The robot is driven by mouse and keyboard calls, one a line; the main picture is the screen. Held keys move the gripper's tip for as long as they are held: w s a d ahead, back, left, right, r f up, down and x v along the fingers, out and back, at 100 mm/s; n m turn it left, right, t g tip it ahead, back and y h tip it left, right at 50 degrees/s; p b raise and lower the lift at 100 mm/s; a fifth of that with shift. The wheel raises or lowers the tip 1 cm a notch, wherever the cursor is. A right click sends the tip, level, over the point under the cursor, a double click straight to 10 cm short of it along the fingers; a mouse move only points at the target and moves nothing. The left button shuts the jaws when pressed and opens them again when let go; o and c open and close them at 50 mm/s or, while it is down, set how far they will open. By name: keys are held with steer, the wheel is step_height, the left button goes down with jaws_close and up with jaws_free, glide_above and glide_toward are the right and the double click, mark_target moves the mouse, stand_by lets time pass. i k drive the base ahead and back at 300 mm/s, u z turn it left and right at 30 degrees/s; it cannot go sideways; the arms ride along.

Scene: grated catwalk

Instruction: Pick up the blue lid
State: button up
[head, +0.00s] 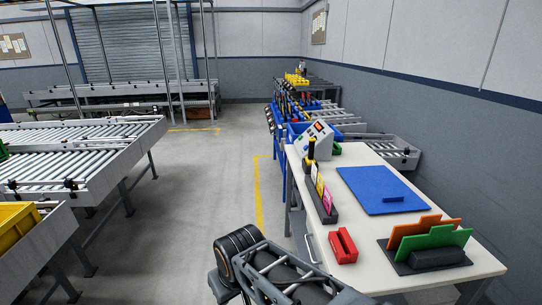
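The blue lid (375,188) lies flat on the pale worktable (400,269) at the right. It is a thin rectangular panel with a small raised blue block, like a handle, near its front right part. Nothing covers it. Part of my arm shows at the bottom centre, in front of the table's left side and apart from the lid. My gripper's fingers cannot be made out in this view.
On the table, a dark rack (437,257) holds green and orange panels in front of the lid. A red block (343,245), a card holder (320,196) and a control box (318,139) stand left. Roller conveyors (82,150) are at left; floor (200,190) between is clear.

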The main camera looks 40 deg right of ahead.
mark_target(378, 191)
steer(key=i, duration=2.7)
steer(key=z, duration=4.05)
steer(key=i, duration=1)
